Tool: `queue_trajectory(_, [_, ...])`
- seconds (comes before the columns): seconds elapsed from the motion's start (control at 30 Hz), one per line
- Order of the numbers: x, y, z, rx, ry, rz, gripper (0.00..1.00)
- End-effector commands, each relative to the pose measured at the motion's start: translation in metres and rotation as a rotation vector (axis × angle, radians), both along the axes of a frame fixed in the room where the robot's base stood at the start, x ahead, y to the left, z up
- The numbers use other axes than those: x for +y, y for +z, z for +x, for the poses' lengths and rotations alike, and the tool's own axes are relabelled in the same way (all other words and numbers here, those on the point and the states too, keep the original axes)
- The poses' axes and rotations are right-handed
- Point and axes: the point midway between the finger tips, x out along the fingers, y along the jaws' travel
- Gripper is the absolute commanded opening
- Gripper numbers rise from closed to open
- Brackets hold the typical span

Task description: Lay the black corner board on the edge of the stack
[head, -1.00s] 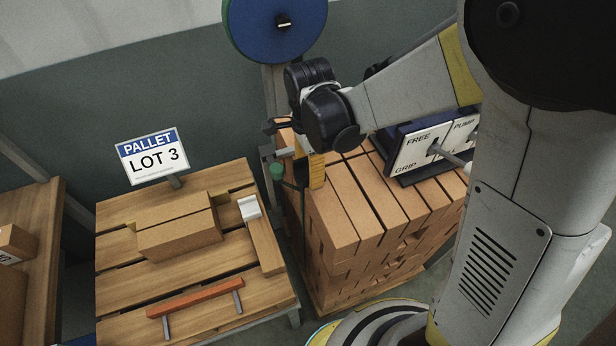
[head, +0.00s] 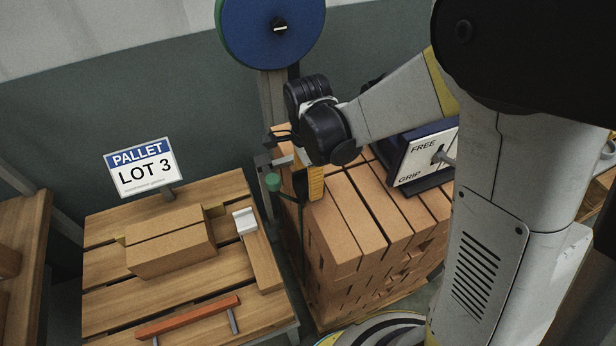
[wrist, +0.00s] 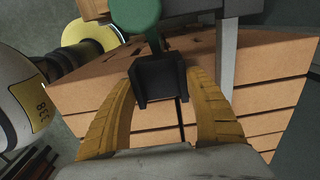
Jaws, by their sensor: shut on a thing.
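The brick stack (head: 385,235) stands right of centre in the head view, with dark gaps between its top bricks. My gripper (wrist: 160,80), with yellow ribbed fingers, is shut on the black corner board (wrist: 158,76) in the wrist view. The board shows as a short dark angled piece between the fingertips, in front of the brick faces (wrist: 265,90). In the head view my gripper (head: 306,185) is at the stack's left top edge. The board is mostly hidden there, and I cannot tell whether it touches the bricks.
A green knob (head: 272,182) on a grey post stands close left of my gripper. A blue reel (head: 271,30) rises behind. A FREE/GRIP panel (head: 423,158) sits on the stack's top. The slatted table (head: 110,295) at left holds a LOT 3 sign (head: 142,168), bricks and an orange bar (head: 188,317).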

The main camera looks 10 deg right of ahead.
Motion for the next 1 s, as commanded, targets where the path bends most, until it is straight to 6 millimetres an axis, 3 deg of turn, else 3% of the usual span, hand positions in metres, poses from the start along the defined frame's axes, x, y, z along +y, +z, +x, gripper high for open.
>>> queue_trajectory(0.97, [0.000, -0.014, 0.000, 0.000, 0.000, 0.000, 0.30])
queue_trajectory(1.0, [0.000, -0.013, 0.000, 0.000, 0.000, 0.000, 0.67])
